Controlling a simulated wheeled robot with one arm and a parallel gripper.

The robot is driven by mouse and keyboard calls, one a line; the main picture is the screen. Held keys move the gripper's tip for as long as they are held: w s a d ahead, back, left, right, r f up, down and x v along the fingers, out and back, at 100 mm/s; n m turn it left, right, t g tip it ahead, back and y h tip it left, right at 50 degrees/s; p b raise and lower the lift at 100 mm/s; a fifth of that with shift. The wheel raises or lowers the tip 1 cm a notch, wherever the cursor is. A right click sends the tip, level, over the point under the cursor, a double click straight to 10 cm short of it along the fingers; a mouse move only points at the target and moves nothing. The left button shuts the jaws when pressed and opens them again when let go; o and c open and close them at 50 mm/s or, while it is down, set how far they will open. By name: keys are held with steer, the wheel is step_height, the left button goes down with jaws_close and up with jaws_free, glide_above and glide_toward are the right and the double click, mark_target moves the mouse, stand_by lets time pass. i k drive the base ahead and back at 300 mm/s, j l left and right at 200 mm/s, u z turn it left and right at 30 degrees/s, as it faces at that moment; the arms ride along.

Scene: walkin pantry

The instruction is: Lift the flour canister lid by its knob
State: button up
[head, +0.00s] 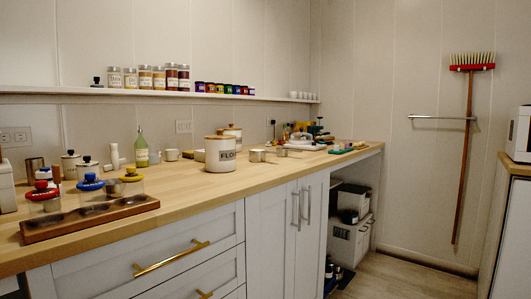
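The flour canister (220,160) is a white cylinder with dark lettering that starts "FLO". It stands upright on the wooden counter near the middle of the head view. Its lid (220,138) sits on top, and a small knob seems to rise from it, too small to make out well. A second, similar canister (235,133) stands close behind it, partly hidden. My gripper is not in view.
A wooden tray (90,218) with red, blue and yellow-topped jars lies at the counter's left front. A green bottle (141,150) and a white mug (171,154) stand left of the canister. Metal cups (257,155) are to its right. A shelf (60,90) with jars runs above.

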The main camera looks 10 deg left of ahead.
mark_target(220, 135)
steer(key=i+u, duration=0.3)
steer(key=i+l+u, duration=0.3)
steer(key=i, duration=0.2)
steer(key=i+l+u, duration=1.35)
steer(key=k, duration=0.1)
